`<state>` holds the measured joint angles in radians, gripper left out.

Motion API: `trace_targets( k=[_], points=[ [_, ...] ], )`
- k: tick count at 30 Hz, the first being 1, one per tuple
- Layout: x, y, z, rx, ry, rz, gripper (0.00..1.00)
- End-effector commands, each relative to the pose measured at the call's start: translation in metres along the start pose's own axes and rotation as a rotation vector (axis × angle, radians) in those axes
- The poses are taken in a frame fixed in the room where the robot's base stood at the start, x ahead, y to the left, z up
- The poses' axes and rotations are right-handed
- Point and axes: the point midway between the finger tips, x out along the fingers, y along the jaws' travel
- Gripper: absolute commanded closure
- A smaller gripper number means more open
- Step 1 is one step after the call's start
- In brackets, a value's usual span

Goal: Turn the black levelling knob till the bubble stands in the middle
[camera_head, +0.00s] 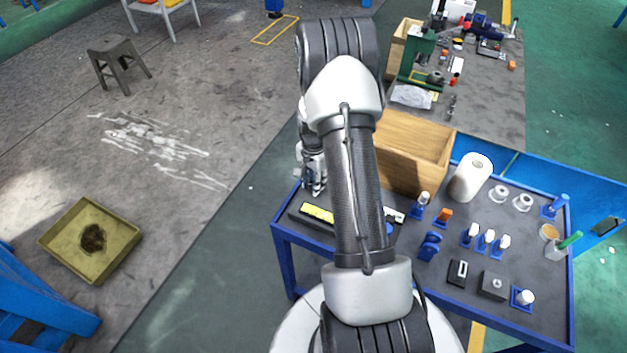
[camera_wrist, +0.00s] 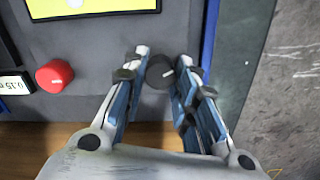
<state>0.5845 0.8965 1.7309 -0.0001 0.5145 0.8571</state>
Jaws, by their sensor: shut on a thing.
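The black levelling knob (camera_wrist: 158,75) is a dark round knob with a small white mark. It sits between the fingertips of my gripper (camera_wrist: 161,70) in the wrist view, and the jaws are shut on it. Part of the knob is hidden by the fingers. In the head view my gripper (camera_head: 316,188) points down at the left edge of the blue bench, and the knob cannot be made out there. The level's yellow face (camera_head: 317,213) lies close by; its lower edge shows in the wrist view (camera_wrist: 92,10). I cannot see the bubble's place.
A red knob (camera_wrist: 54,77) and a white label (camera_wrist: 14,84) lie left of my gripper. A wooden box (camera_head: 415,150) stands behind on the blue bench (camera_head: 520,270), with a white roll (camera_head: 470,178) and several small blue-based parts. Open floor lies to the left.

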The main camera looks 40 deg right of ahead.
Motion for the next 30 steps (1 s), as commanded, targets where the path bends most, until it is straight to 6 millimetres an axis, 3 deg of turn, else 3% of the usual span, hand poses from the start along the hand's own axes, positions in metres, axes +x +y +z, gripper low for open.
trace_targets(
  k=[18,30],
  points=[
    [-0.0001,-0.0001,0.0,-0.554,0.0,0.0,0.97],
    [0.0,-0.0002,-0.0001,-0.752,0.001,0.0,0.97]
  ],
)
